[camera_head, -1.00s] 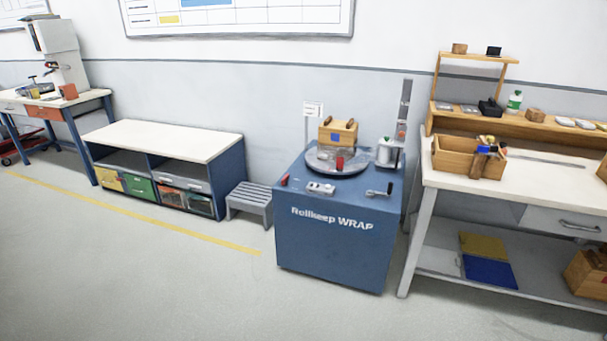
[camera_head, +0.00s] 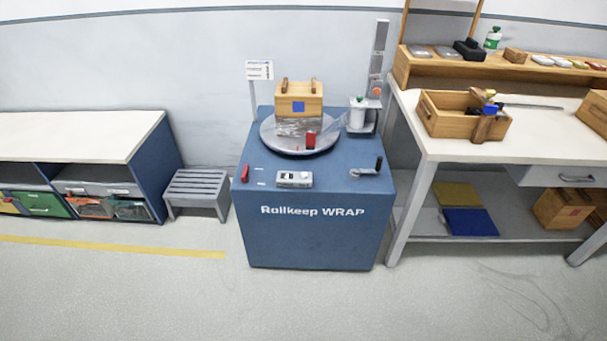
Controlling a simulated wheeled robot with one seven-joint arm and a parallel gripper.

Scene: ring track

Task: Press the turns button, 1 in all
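A blue wrapping machine (camera_head: 310,238) marked "Rollkeep WRAP" stands in the middle of the head view. Its top carries a round grey turntable (camera_head: 275,140) with a wooden box (camera_head: 299,103) on it, its lower part wrapped in film, and a red block (camera_head: 311,139). A small grey control unit (camera_head: 294,179) sits at the front of the top; its buttons are too small to tell apart. A red lever-like part (camera_head: 245,173) is to its left and a crank with a dark handle (camera_head: 368,170) to its right. My gripper is not in view.
A slatted grey step (camera_head: 198,189) stands left of the machine, beside a low shelf unit (camera_head: 75,135). A workbench (camera_head: 450,145) with a wooden tool crate (camera_head: 440,120) stands close on the right. The floor (camera_head: 300,305) in front is clear.

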